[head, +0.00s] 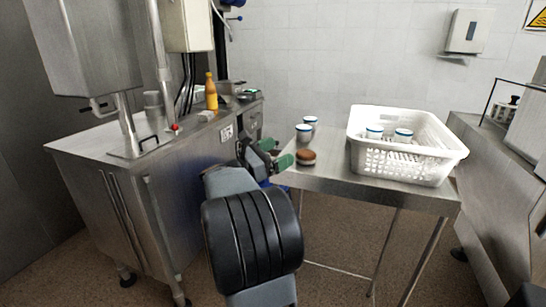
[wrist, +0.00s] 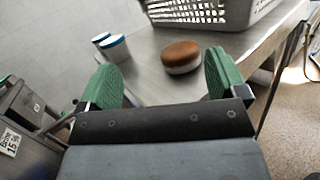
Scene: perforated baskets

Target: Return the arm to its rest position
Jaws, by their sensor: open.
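My gripper (head: 276,157) is at the left end of the steel table (head: 330,178) in the head view, on my outstretched arm. In the wrist view its two green fingers (wrist: 162,82) stand wide apart with nothing held between them. A round item with a brown top and pale base (head: 306,156) sits on the table just beyond the fingers. It also shows in the wrist view (wrist: 182,56), apart from the fingers.
A white perforated basket (head: 408,168) on the table holds two blue-rimmed white cups (head: 374,132). Two similar cups (head: 303,132) stand on the table left of the basket. A steel cabinet (head: 95,180) is at left, with a yellow bottle (head: 211,94) on top.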

